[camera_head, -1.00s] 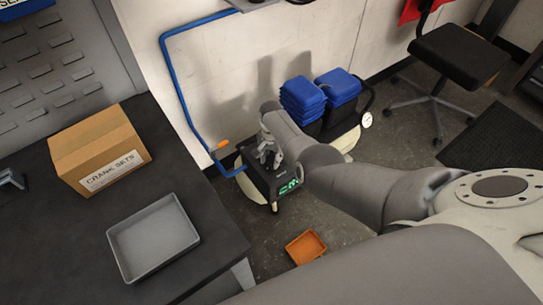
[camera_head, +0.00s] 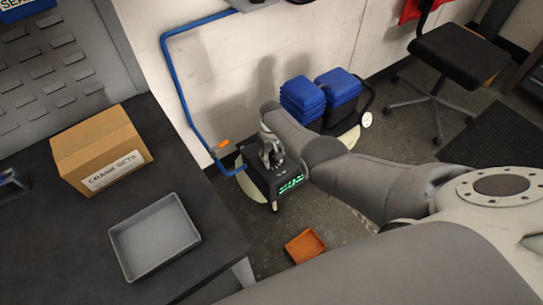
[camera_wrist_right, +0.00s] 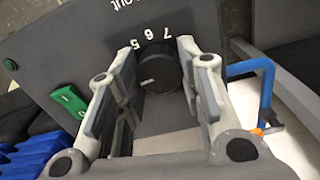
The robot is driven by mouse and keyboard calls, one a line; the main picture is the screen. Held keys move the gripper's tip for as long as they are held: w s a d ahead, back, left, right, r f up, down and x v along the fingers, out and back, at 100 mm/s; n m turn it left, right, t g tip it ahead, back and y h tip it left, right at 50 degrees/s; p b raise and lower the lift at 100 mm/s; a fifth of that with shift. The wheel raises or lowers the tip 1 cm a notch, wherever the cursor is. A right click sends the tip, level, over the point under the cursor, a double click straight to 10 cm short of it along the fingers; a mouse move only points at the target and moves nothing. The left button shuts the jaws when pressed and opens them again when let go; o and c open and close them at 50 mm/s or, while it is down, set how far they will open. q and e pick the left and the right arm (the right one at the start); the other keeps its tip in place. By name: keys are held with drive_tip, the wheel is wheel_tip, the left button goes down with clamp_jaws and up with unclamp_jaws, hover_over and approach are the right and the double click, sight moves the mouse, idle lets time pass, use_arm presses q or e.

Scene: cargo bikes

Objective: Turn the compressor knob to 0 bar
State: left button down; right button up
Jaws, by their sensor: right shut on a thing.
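The rest of the scale is hidden or out of view, and I cannot tell the knob's setting. My right gripper (camera_wrist_right: 157,62) is shut on the knob, one finger on each side. In the head view my right gripper (camera_head: 270,153) is over the compressor's top. My left gripper is not in view.
A blue pipe (camera_head: 177,85) runs down the wall close to the compressor. Stacked blue containers (camera_head: 302,97) stand behind it. An orange tray (camera_head: 305,246) lies on the floor in front. The bench holds a cardboard box (camera_head: 92,145) and a grey tray (camera_head: 155,237).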

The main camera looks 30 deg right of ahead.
sight(271, 158)
drive_tip(key=n, duration=0.4)
drive_tip(key=shift+n, duration=0.3)
drive_tip(key=n, duration=0.4)
drive_tip(key=shift+n, duration=0.3)
drive_tip(key=n, duration=0.4)
drive_tip(key=shift+n, duration=2.1)
drive_tip(key=o, duration=1)
drive_tip(key=shift+r+b, duration=0.3)
drive_tip(key=shift+r, duration=5.75)
